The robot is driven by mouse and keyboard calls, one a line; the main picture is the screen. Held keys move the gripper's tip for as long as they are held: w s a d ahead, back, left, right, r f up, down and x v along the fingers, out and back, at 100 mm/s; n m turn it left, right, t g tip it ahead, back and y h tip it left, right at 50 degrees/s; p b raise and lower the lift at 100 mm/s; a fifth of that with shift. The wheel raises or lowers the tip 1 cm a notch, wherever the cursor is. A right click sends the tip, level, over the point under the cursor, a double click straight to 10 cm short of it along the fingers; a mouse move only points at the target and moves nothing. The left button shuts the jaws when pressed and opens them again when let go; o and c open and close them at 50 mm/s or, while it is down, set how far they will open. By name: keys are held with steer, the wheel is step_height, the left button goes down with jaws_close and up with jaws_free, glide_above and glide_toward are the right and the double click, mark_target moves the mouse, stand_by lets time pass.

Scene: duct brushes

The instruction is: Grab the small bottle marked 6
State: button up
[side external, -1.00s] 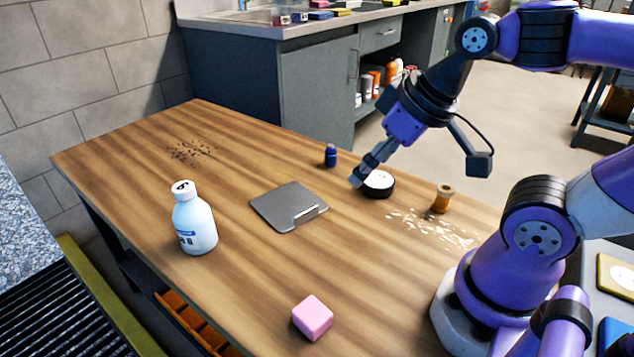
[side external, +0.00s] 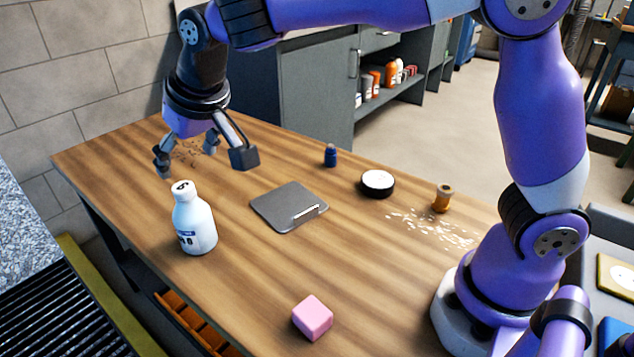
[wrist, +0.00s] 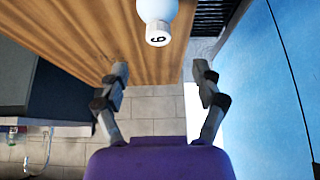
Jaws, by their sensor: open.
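The small white bottle (side external: 195,225) stands upright near the left edge of the wooden table in the side view, with a blue-and-white label and a dark mark on its cap. In the wrist view the bottle's white cap (wrist: 158,36) shows a black 6 at the top, beyond my fingertips. My gripper (side external: 187,160) is open and empty, pointing down behind the bottle and higher than its cap in the picture. In the wrist view the two fingers of my gripper (wrist: 160,75) are spread wide, with nothing between them.
On the wooden table (side external: 250,265) are a grey clipboard (side external: 285,207), a pink block (side external: 312,318), a small blue bottle (side external: 330,155), a black-and-white round tin (side external: 378,183) and a brown spool (side external: 442,198). Pale flakes and dark bits lie scattered.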

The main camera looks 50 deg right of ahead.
mark_target(184, 187)
steer(key=x, duration=1)
steer(key=shift+w+d, duration=0.15)
jaws_close()
